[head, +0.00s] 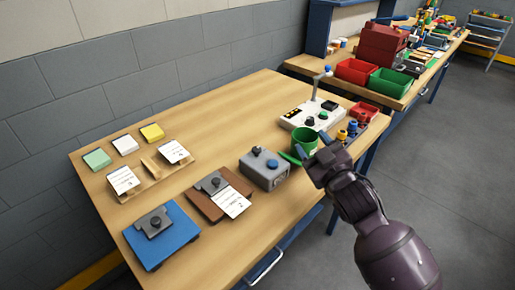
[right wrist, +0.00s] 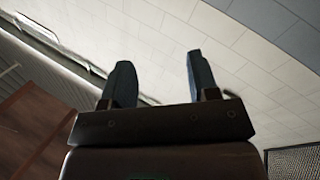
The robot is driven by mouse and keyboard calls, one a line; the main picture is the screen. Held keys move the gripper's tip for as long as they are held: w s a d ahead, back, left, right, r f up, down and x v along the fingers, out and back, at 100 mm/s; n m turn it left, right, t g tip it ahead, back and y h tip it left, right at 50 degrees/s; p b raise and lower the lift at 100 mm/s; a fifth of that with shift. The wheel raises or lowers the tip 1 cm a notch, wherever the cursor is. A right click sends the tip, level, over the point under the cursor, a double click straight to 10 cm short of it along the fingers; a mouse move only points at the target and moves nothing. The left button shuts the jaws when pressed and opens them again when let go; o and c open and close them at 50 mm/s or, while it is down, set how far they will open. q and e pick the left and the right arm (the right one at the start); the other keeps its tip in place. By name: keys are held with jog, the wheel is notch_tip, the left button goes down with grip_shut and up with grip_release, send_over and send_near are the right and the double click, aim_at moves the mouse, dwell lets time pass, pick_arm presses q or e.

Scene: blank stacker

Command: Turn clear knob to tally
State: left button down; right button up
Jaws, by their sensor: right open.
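A white device (head: 299,114) with a dark knob (head: 309,121), a green button and a small dark display stands near the far right end of the wooden table. I cannot read any labels, so I cannot tell which knob is the clear knob. My right gripper (head: 312,151) is over the table's right edge, in front of the white device and beside the green cup. In the right wrist view its two fingers (right wrist: 158,75) are apart with nothing between them. My left gripper is not in view.
A green cup (head: 305,141) stands close to my right gripper. Small blue and yellow pieces (head: 348,132) and a red tray (head: 364,112) lie beyond it. A blue board (head: 177,246), a brown board (head: 204,205) and a card rack (head: 152,181) occupy the left. The table's back middle is clear.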

jog(key=w+a+r+n+g+y+b, duration=0.2)
jog(key=a+r+n+g+y, duration=0.1)
jog(key=a+r+n+y, duration=1.1)
jog(key=s+a+r+n+g+b, duration=0.1)
jog(key=s+a+r+n+g, duration=0.3)
jog(key=n+g, duration=0.45)
jog(key=s+a+r+n+g+b, duration=0.25)
jog(key=a+n+g, duration=0.25)
jog(key=n+g, duration=0.3)
jog(key=t+h, duration=0.6)
jog(key=h, duration=1.3)
send_near(257, 149)
jog(key=shift+g, duration=0.25)
jog(key=b+x, duration=0.1)
jog(key=x, duration=0.3)
jog(key=b+x, duration=0.2)
jog(key=x, duration=0.2)
jog(key=shift+w+r, duration=0.1)
jog(key=shift+w, duration=0.15)
jog(key=shift+w+f, duration=0.2)
jog(key=shift+f, duration=0.15)
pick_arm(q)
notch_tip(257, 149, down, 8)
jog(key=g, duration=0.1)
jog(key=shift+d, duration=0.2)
